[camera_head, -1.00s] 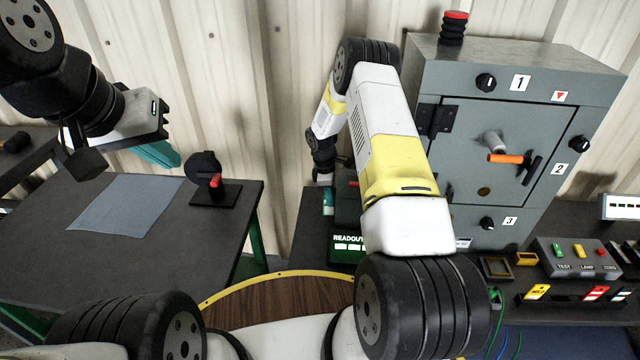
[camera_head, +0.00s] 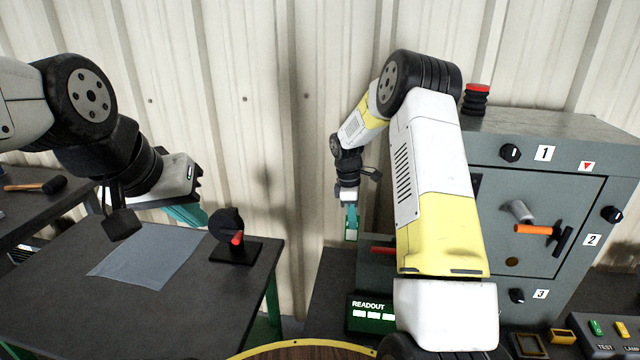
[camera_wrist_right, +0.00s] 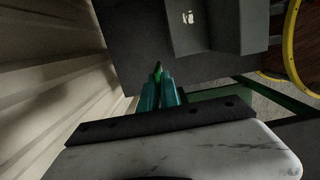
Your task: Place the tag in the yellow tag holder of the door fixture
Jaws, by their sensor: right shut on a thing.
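My right gripper (camera_head: 351,232) hangs fingers-down above the back of the bench, just left of the grey readout box. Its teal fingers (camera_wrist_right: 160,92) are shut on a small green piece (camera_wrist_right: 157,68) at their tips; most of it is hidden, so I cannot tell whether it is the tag. My left gripper (camera_head: 188,216) is over the left table, and I cannot tell its jaw opening. A small yellow holder (camera_head: 563,336) stands at the foot of the grey enclosure (camera_head: 535,206), which has a closed door with an orange handle (camera_head: 533,229).
The readout box (camera_head: 372,312) stands close to the right gripper, with the wall behind. A black stand with a red knob (camera_head: 236,238) and a grey mat (camera_head: 148,257) are on the left table. A dark holder (camera_head: 529,346) and a button panel (camera_head: 607,337) are at lower right.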

